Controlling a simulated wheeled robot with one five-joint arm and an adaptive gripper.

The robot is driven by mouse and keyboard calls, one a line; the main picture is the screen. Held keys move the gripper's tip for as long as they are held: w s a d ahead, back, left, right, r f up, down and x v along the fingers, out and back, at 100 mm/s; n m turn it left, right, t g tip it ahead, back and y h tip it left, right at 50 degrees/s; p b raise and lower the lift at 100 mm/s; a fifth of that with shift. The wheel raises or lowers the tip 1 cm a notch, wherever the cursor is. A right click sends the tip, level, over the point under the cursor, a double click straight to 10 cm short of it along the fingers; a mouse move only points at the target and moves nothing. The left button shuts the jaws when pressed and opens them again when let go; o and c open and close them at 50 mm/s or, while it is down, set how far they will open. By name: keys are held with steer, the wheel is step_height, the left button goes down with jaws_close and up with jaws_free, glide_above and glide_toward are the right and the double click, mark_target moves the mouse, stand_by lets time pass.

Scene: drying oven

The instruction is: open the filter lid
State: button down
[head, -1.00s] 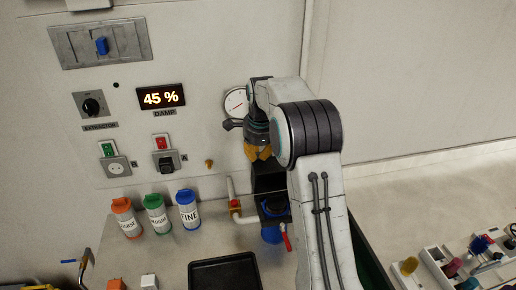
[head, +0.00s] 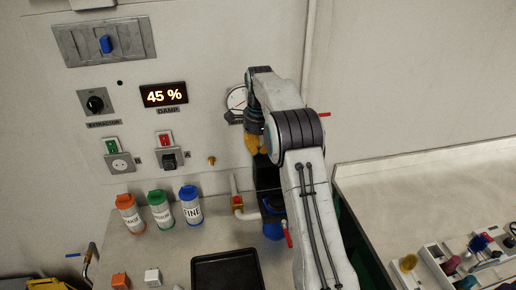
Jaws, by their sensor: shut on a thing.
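The exact grip is partly hidden by my arm. Below the panel is the filter housing, with a dark top and a blue bowl (head: 272,229). My arm covers the right side of the housing.
A red-handled valve (head: 288,239) and a white pipe (head: 246,215) flank the housing. Orange (head: 129,214), green (head: 160,210) and blue (head: 190,206) canisters stand left. A black tray (head: 227,270) lies in front. A small red bar (head: 323,114) shows right of my arm.

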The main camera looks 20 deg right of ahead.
steer(key=shift+s+f, duration=0.1)
steer(key=shift+f, duration=0.05)
steer(key=c, duration=1.3)
jaws_free()
steer(key=shift+d, duration=0.1)
steer(key=shift+s+r, duration=0.2)
steer(key=shift+r, duration=3.6)
